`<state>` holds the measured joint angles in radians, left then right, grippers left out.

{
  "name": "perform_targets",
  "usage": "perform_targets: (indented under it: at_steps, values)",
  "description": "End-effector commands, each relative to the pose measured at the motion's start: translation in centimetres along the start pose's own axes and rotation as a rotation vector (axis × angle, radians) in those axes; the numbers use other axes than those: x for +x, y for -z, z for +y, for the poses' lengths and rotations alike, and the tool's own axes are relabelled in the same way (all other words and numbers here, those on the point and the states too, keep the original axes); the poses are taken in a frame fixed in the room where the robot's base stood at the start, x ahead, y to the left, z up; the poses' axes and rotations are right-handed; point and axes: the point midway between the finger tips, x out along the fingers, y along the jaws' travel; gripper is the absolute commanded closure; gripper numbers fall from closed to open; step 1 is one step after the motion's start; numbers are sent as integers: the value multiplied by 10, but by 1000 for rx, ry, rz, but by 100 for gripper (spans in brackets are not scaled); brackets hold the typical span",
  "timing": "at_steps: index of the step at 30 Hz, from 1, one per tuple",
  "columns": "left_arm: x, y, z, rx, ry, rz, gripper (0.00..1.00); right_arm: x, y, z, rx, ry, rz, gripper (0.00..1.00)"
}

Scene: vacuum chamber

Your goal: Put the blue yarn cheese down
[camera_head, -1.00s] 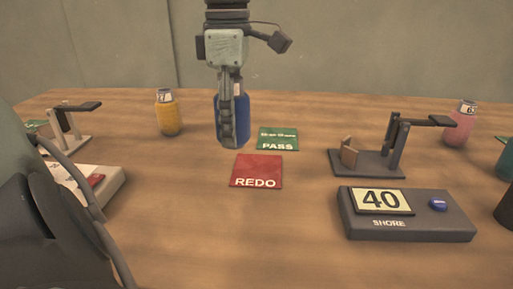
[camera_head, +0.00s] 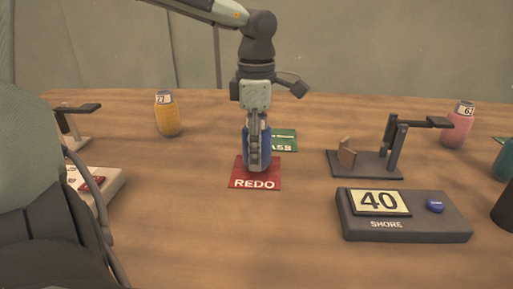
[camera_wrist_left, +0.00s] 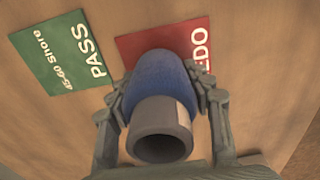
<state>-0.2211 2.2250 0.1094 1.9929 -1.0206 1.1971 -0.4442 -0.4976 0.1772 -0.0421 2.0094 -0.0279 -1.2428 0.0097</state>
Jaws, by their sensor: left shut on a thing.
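The blue yarn cheese (camera_head: 264,150) is upright in my left gripper (camera_head: 257,160), over the red REDO card (camera_head: 255,184) in the head view. Whether its base touches the card cannot be told. In the left wrist view my left gripper (camera_wrist_left: 165,110) has its fingers on both sides of the blue yarn cheese (camera_wrist_left: 158,78), which has a grey hollow core and a pale label. It covers part of the red card (camera_wrist_left: 165,38). The green PASS card (camera_head: 283,139) lies just behind the red one and is clear in the wrist view (camera_wrist_left: 66,58). My right gripper is not in view.
A dark stand (camera_head: 375,160) and a grey SHORE gauge (camera_head: 405,220) reading 40 are on the right. A yellow cheese (camera_head: 168,117) stands back left, a pink one (camera_head: 457,126) back right. Bare wooden table (camera_head: 220,240) lies in front of the cards.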

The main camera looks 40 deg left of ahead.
Motion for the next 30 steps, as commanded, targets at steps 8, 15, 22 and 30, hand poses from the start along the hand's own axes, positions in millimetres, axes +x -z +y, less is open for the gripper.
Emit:
perform_targets:
  at_steps: [8,15,22,30]
  values:
    - [3,0,0,0,0,0,85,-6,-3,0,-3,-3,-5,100]
    - [2,0,0,0,0,0,29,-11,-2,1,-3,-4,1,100]
    - [2,0,0,0,0,0,29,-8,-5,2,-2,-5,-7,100]
    - [-28,-1,1,-1,-5,-2,29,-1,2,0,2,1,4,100]
